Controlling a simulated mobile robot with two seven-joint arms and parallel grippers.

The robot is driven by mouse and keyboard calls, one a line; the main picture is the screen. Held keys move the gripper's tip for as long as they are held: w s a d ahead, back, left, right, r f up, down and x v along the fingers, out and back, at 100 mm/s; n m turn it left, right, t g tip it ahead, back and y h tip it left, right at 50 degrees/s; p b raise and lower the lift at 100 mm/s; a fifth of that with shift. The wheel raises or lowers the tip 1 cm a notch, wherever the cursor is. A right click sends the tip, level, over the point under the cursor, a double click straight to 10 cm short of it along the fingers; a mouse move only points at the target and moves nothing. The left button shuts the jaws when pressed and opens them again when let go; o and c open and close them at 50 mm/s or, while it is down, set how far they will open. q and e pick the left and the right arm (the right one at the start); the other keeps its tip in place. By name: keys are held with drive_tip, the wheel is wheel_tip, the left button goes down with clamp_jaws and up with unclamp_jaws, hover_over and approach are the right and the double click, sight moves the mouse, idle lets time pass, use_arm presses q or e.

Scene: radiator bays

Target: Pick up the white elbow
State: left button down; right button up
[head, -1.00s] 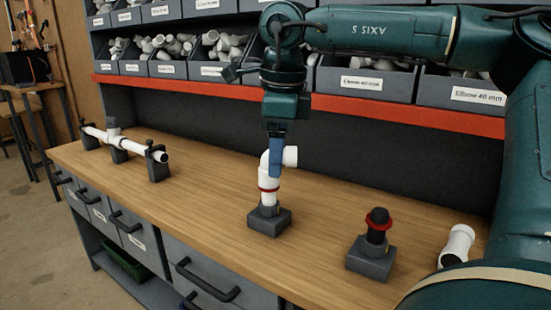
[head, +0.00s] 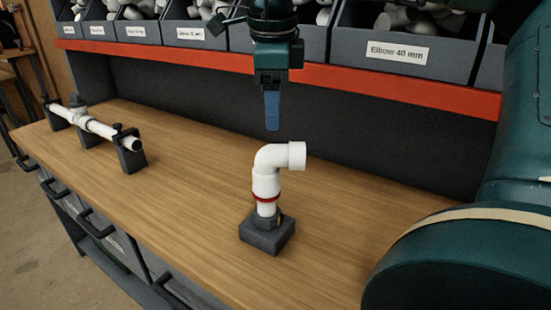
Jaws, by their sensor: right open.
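The white elbow (head: 278,157) sits on top of an upright white pipe piece with a red ring (head: 265,198), held in a dark grey block (head: 267,235) on the bench. Its open end faces right. My right gripper (head: 272,112) hangs pointing down above and behind the elbow, apart from it and empty; its blue fingers show edge-on. My left gripper is not in view.
A white pipe with a tee (head: 80,112) lies in dark holders at the left of the wooden bench (head: 190,180). Grey bins of white fittings (head: 400,45) stand on the red-edged shelf behind. My arm covers the right side.

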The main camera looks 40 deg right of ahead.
sight(277, 146)
drive_tip(key=f, duration=0.6)
drive_tip(key=shift+w+d, duration=0.3)
drive_tip(key=shift+d, duration=0.05)
drive_tip(key=f, duration=0.2)
drive_tip(key=d+f+p, duration=0.1)
drive_tip(key=f, duration=0.2)
drive_tip(key=shift+w+f, duration=0.1)
drive_tip(key=shift+w, duration=0.1)
drive_tip(key=shift+f, duration=0.2)
drive_tip(key=shift+c, duration=0.4)
